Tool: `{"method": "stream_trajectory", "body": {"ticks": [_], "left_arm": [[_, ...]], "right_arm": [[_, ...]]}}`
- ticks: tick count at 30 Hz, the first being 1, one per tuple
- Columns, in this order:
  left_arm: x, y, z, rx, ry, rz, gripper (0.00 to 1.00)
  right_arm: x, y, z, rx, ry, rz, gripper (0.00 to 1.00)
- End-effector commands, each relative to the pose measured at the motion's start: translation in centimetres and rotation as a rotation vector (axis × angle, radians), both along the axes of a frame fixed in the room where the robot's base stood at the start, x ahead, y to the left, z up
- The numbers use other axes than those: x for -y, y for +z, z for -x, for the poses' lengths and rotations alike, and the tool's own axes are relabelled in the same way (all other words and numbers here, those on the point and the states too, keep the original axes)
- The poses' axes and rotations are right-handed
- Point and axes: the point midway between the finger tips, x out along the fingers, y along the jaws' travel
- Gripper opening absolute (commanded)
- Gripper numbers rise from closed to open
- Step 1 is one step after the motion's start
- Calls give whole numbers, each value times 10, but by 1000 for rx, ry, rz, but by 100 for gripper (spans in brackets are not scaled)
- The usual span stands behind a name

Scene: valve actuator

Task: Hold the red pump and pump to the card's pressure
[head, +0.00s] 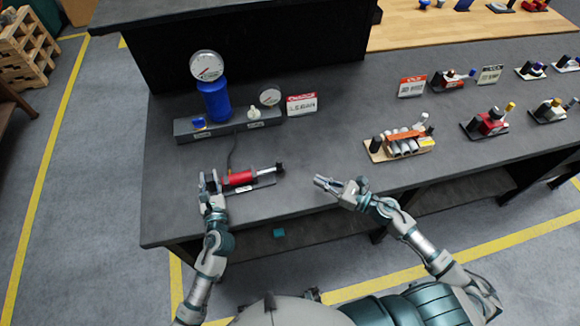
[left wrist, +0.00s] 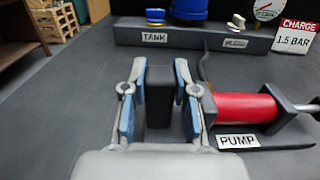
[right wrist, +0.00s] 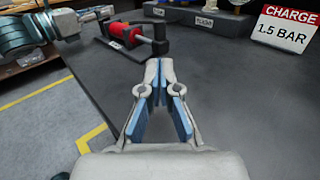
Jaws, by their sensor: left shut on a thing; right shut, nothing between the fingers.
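The red pump (head: 240,178) lies on the dark bench, with a PUMP label on its base and a black handle (head: 279,169) on a rod at its right end. My left gripper (head: 209,183) is shut on the dark upright block (left wrist: 161,105) at the pump's left end. My right gripper (head: 325,183) is shut and empty, right of the handle and apart from it; its fingertips show in the right wrist view (right wrist: 160,78). The card (head: 301,104) reads "CHARGE 1.5 BAR" in the right wrist view (right wrist: 287,27). The large gauge (head: 207,66) is too small to read.
A blue tank (head: 213,100) stands on a grey base with a blue valve knob (head: 198,123), a pale knob (head: 253,113) and a small gauge (head: 270,97). A hose runs to the pump. A tray of cylinders (head: 402,143) and other fixtures stand right. The bench between is clear.

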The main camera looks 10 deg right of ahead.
Motion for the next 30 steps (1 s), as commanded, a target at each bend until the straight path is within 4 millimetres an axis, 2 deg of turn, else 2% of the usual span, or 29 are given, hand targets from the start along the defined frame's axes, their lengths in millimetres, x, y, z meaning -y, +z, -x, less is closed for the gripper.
{"method": "stream_trajectory", "body": {"ticks": [9,15,20,30], "left_arm": [[0,-2,1,-4,-1,0,0],[0,-2,1,-4,0,0,0],[0,-2,1,-4,0,0,0],[0,-2,1,-3,1,0,0]], "right_arm": [[-51,2,-47,5,0,0,0],[-73,1,-67,3,-1,1,0],[-81,0,-73,2,-1,1,0],[-82,0,-74,2,-2,1,0]]}}
